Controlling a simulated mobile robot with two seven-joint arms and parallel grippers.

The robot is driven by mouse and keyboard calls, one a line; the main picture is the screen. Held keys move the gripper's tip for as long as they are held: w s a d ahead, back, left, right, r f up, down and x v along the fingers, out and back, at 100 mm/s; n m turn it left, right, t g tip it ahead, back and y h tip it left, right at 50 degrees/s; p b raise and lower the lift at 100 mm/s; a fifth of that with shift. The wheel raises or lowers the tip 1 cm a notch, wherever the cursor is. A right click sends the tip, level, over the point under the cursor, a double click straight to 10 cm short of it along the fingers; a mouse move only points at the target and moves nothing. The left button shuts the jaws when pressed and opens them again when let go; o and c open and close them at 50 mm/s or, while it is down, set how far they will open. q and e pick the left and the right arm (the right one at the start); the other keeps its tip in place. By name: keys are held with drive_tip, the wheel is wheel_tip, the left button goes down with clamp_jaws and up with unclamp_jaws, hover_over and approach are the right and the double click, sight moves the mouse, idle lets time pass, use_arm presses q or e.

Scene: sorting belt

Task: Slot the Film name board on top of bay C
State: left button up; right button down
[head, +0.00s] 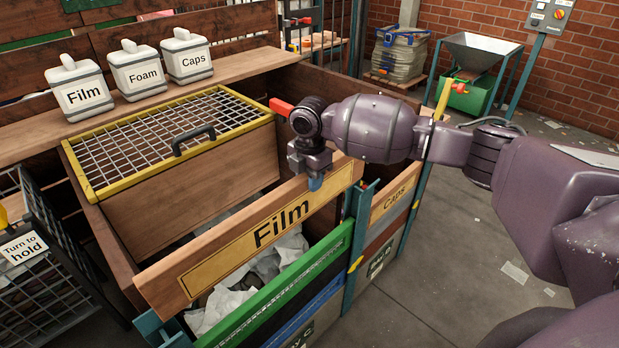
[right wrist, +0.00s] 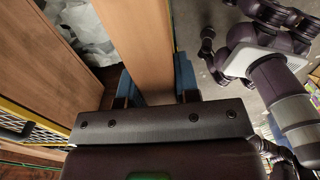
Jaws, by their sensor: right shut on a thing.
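The Film name board (head: 222,262) is a long wooden plank with a yellow "Film" label. It is above the green plank (head: 325,256) at the front of bay C (head: 300,335), with a gap showing pale crumpled material below it. Its ends are near the teal posts (head: 357,215); I cannot tell whether either end is in a slot. My right gripper (head: 315,183) is shut on the board's top edge near its right end. In the right wrist view the board (right wrist: 138,45) runs between the blue fingers (right wrist: 155,90). My left gripper does not show.
A yellow-framed mesh lid (head: 170,125) with a black handle is behind the board. A Caps board (head: 394,195) is on the neighbouring bay to the right. Film, Foam and Caps containers (head: 138,72) stand on the shelf behind. A wire cage (head: 45,250) is at the left.

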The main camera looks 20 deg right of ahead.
sight(309, 203)
drive_tip(key=shift+f+b, duration=0.75)
drive_tip(key=shift+f, duration=1.65)
drive_tip(key=shift+f+b, duration=0.5)
drive_tip(key=shift+f, duration=1.1)
use_arm(q)
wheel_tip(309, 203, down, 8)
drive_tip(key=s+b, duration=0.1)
drive_tip(key=b, duration=0.2)
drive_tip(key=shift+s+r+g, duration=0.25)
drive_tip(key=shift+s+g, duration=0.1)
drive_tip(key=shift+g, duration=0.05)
use_arm(e)
wheel_tip(309, 203, down, 8)
drive_tip(key=shift+f, duration=0.25)
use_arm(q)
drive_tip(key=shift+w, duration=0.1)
use_arm(e)
drive_tip(key=shift+f, duration=0.15)
